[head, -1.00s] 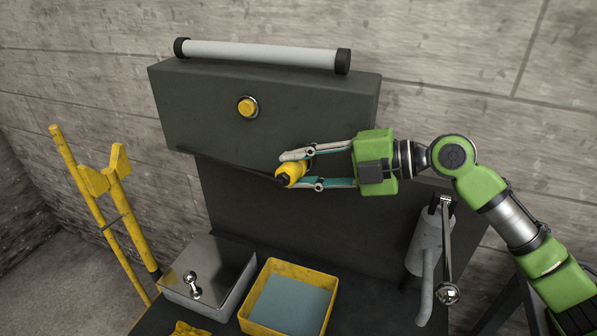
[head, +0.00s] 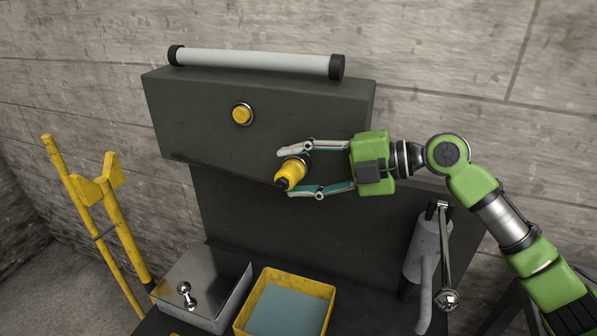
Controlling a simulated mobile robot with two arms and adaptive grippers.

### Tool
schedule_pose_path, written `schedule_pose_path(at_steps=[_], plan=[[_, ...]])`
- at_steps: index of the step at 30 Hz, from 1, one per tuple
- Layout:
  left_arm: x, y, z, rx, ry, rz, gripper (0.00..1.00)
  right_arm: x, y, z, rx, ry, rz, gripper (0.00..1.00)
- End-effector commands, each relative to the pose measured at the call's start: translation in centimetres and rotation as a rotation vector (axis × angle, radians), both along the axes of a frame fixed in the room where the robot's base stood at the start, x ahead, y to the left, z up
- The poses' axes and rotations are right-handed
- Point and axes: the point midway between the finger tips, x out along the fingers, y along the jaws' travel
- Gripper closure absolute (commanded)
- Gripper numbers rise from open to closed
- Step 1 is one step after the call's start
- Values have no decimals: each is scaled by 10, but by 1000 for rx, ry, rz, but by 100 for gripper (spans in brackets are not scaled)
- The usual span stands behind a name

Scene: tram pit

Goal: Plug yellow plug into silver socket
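The yellow plug (head: 289,173) is at the lower right of the dark green panel box (head: 190,115). Its dark end points down and left, towards me. Its other end meets the box face, where a bit of silver rim, seemingly the silver socket (head: 305,159), shows behind it. How deep it sits is hidden. My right gripper (head: 287,171) reaches in from the right. Its fingers are spread above and below the plug, with a gap visible at least below. My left gripper is not in view.
A round yellow piece in a silver ring (head: 241,114) is on the box. Below stand a yellow tray (head: 249,317), a metal lidded box (head: 217,275) and a grey cylinder with a lever (head: 422,247). Yellow posts (head: 124,227) stand left. A light bar (head: 255,60) tops the panel.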

Motion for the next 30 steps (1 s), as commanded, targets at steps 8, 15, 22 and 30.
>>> schedule_pose_path(at_steps=[8, 15, 22, 30], plan=[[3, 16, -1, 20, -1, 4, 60, -1, -3, 0, -1, 1, -1, 54], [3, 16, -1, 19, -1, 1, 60, -10, -30, 7, -1, 2, -3, 54], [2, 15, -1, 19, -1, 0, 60, -20, -60, 17, -1, 1, -2, 54], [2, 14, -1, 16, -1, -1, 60, -25, -73, 22, 0, 0, 0, 54]])
